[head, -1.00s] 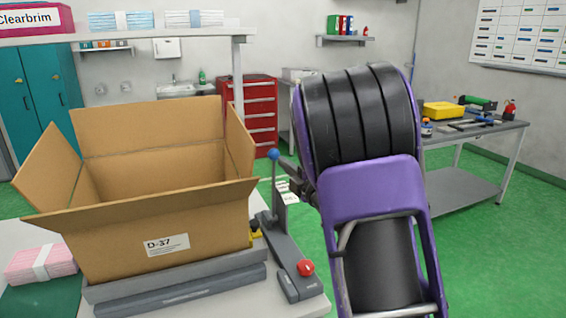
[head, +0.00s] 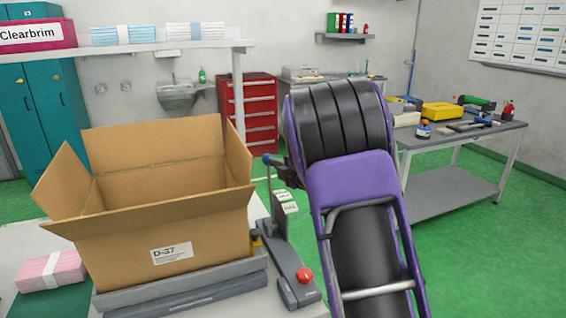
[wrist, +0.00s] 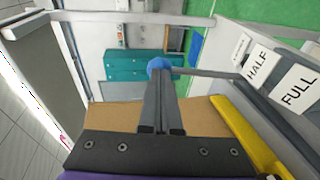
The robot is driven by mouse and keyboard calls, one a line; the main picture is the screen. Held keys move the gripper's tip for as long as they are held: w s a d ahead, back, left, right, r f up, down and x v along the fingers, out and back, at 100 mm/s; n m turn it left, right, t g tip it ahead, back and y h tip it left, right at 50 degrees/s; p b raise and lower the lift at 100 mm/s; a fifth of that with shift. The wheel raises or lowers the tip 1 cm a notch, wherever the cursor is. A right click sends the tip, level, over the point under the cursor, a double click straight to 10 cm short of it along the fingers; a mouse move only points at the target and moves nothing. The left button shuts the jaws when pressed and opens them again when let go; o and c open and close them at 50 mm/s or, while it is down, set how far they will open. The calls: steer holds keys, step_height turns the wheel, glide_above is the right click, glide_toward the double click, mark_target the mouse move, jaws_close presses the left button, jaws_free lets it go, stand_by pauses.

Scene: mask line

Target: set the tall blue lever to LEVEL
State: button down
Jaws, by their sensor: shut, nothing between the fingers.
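The tall lever has a blue knob (head: 267,159) on a thin grey rod and stands up from a grey base (head: 287,265) beside the cardboard box. In the wrist view the knob (wrist: 158,66) is just past my fingertips, and its rod (wrist: 205,71) runs right toward white labels. Two labels read HALF (wrist: 257,67) and FULL (wrist: 298,90); a third (wrist: 240,46) is too small to read. My gripper (wrist: 162,84) is shut and empty, its tips at the knob; I cannot tell if they touch. It also shows in the head view (head: 276,162).
An open cardboard box (head: 165,245) marked D-37 stands on a grey platform left of the lever. A red knob (head: 304,275) is on the near end of the lever base. A yellow part (wrist: 250,140) lies close by. Pink packs (head: 50,271) lie at far left.

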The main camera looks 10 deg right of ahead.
steer(key=w, duration=0.1)
steer(key=w+p, duration=0.1)
steer(key=w+g, duration=0.1)
steer(key=shift+w+a+f+p, duration=0.2)
steer(key=shift+w+a+p, duration=0.1)
steer(key=shift+a, duration=0.05)
steer(key=shift+w+f, duration=0.1)
steer(key=shift+w, duration=0.3)
steer(key=shift+a+r, duration=0.1)
steer(key=shift+r, duration=0.1)
